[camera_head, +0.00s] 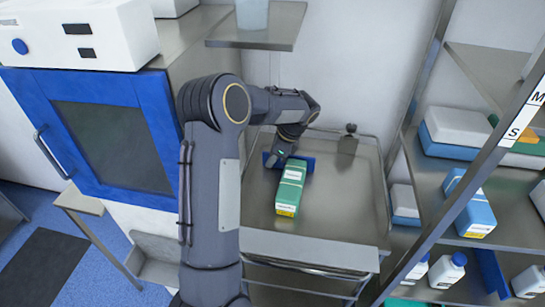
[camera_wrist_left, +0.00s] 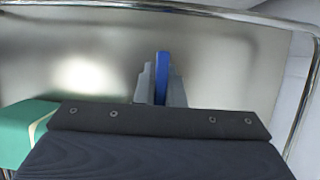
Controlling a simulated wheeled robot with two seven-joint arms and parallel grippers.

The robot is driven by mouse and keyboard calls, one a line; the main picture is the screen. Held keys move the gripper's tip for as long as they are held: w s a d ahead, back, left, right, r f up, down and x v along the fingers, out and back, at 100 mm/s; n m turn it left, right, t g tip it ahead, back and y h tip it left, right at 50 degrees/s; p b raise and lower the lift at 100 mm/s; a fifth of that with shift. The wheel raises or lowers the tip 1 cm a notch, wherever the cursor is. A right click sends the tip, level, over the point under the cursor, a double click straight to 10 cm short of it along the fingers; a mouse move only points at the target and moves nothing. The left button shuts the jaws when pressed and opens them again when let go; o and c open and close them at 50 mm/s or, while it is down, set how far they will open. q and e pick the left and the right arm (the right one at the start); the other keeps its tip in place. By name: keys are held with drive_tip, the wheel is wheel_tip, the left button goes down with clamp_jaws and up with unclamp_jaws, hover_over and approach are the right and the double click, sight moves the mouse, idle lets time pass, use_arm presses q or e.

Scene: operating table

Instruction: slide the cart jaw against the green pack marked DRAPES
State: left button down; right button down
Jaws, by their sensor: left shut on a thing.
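The green pack (camera_head: 290,186) with white and yellow labels lies on the metal cart top, its long side running toward the front. It also shows at the left of the left wrist view (camera_wrist_left: 24,132). The blue cart jaw (camera_head: 306,161) stands at the pack's far end, partly hidden by my gripper and the pack. In the left wrist view the jaw (camera_wrist_left: 163,72) is a narrow blue plate between my fingers. My left gripper (camera_head: 277,159) is shut on it. I cannot tell whether jaw and pack touch. My right gripper is not in view.
The cart top (camera_head: 340,200) is bare to the right of the pack, with a metal rail around it. A small grey post (camera_head: 349,134) stands at its back. A blue-framed cabinet (camera_head: 110,130) is at left. Shelves with boxes and white bottles (camera_head: 447,270) are at right.

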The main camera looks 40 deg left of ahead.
use_arm(q)
drive_tip(key=c, duration=1.5)
unclamp_jaws()
drive_tip(key=shift+v, duration=3.95)
drive_tip(key=shift+s, duration=0.1)
drive_tip(key=s+d+r+n+t+h, duration=0.2)
drive_tip(key=s+d+r+n, duration=0.15)
drive_tip(key=s, duration=0.35)
drive_tip(key=s+d+r+n+t+h, duration=0.2)
drive_tip(key=s+d+r+n, duration=0.1)
drive_tip(key=s+d, duration=0.3)
drive_tip(key=s+d+f+n+t+h, duration=0.1)
drive_tip(key=s+d+n, duration=0.1)
drive_tip(key=s+d, duration=0.1)
drive_tip(key=s+d+f+n+t+h, duration=0.1)
drive_tip(key=s+d+n, duration=0.2)
drive_tip(key=s, duration=0.3)
drive_tip(key=s+d+f+n+t+h, duration=0.1)
drive_tip(key=s+d+n, duration=0.1)
drive_tip(key=s+d, duration=0.1)
drive_tip(key=shift+s+d+f+n+t+h, duration=0.1)
drive_tip(key=shift+s+d+n+t+h, duration=0.1)
drive_tip(key=shift+s, duration=0.2)
drive_tip(key=shift+s+d+n+t+h, duration=0.1)
drive_tip(key=shift+s+d+t+h, duration=0.1)
drive_tip(key=shift+s, duration=0.2)
